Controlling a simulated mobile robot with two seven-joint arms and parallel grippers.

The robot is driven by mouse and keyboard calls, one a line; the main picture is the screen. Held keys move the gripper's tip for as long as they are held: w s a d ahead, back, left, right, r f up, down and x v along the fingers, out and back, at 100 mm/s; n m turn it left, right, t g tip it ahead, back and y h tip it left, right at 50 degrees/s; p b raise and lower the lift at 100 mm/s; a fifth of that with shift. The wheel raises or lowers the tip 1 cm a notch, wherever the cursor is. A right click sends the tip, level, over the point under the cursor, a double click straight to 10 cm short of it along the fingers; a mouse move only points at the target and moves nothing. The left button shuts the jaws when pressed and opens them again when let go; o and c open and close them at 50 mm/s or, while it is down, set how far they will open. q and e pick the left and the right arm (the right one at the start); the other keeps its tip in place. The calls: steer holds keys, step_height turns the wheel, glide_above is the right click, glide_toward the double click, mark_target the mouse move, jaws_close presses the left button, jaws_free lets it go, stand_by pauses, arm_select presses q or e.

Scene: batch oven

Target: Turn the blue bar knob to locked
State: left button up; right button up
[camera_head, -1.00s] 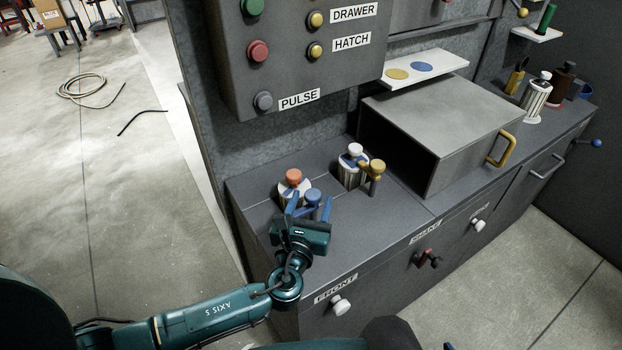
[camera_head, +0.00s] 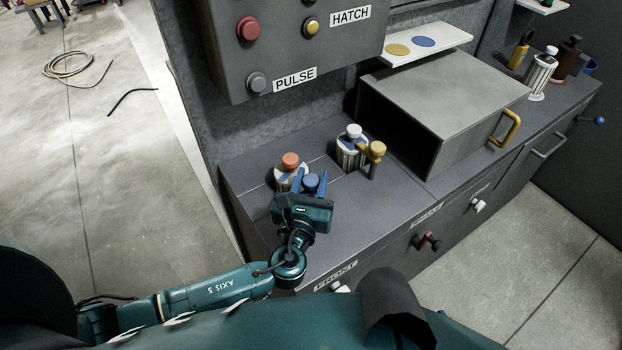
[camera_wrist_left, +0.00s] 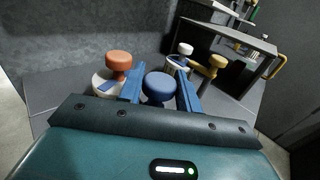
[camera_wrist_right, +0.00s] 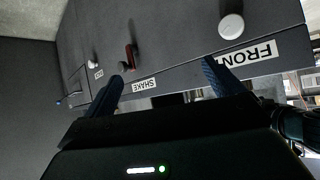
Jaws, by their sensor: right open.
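A round blue knob cap (camera_head: 311,182) stands at the left end of the counter, beside an orange-capped knob (camera_head: 291,160) on a white and blue round base. I cannot make out a bar shape or a locked mark. My left gripper (camera_head: 311,180) is at the blue cap, one finger on each side. The left wrist view shows the cap (camera_wrist_left: 160,88) between the fingers, which stand partly apart; contact is unclear. My right gripper (camera_wrist_right: 160,85) is open and empty, facing the drawer fronts in the right wrist view.
A white-capped knob (camera_head: 354,131) and a yellow-capped knob (camera_head: 378,149) stand just right. Beyond is a grey box (camera_head: 450,90) with a yellow handle. A button panel (camera_head: 290,40) overhangs the counter's back. A red handle (camera_wrist_right: 130,57) and a white knob (camera_wrist_right: 231,27) project from the fronts.

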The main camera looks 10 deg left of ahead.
arm_select(q)
steer(key=c, duration=0.4)
